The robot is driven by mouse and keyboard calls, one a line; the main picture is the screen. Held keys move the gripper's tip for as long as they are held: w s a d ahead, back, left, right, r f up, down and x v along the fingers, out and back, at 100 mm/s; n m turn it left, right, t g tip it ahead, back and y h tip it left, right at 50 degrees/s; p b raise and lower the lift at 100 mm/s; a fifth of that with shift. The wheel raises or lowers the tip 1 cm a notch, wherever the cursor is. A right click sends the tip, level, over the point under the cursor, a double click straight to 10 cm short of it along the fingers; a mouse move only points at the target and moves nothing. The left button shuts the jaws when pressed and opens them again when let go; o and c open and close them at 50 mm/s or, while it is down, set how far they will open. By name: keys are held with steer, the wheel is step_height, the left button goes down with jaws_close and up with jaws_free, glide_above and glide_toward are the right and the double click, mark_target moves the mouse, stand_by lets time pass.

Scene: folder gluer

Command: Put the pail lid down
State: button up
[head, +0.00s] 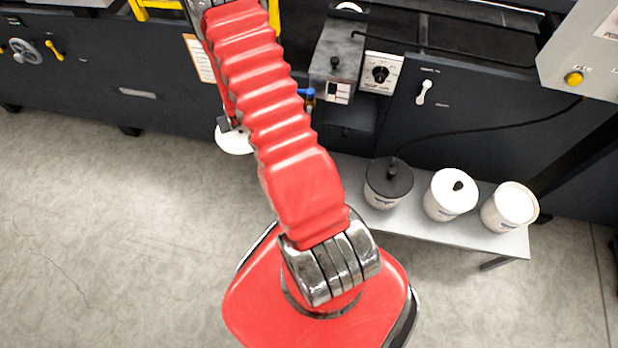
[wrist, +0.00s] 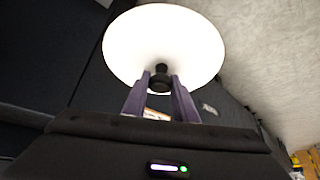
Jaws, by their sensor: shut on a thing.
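The pail lid (wrist: 165,40) is a round white disc with a black knob. In the wrist view my gripper (wrist: 161,82) has its two purple fingers shut on the knob, with the disc beyond the fingertips. In the head view the lid (head: 234,143) hangs in the air left of my red arm, in front of the dark machine; the arm hides part of it and most of my gripper. Three white pails stand on a low bench: one with a dark top (head: 389,181), one with a white lid and black knob (head: 452,193), and one with a plain white top and no knob (head: 511,206).
The low grey bench (head: 470,236) has a narrow bare strip in front of the pails. The dark machine (head: 110,90) runs along the back, with knobs, levers and a control box (head: 590,50) at upper right. The concrete floor (head: 110,230) at left is clear.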

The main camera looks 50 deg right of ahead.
steer(key=s+d+f+m+g+h, duration=0.1)
steer(key=s+d+f+m, duration=0.1)
steer(key=s+d+f, duration=0.4)
steer(key=s+d+f+m+g+h, duration=0.1)
steer(key=s+d+f+m, duration=0.2)
steer(key=s+f, duration=1)
steer(key=d, duration=0.2)
steer(key=shift+s+d+f, duration=0.2)
steer(key=shift+s+d, duration=0.1)
steer(key=shift+d, duration=0.05)
steer(key=shift+f, duration=0.1)
steer(key=shift+f, duration=2.8)
steer(key=shift+f, duration=0.1)
steer(key=shift+f, duration=2)
steer(key=o, duration=1.1)
steer(key=shift+c, duration=0.2)
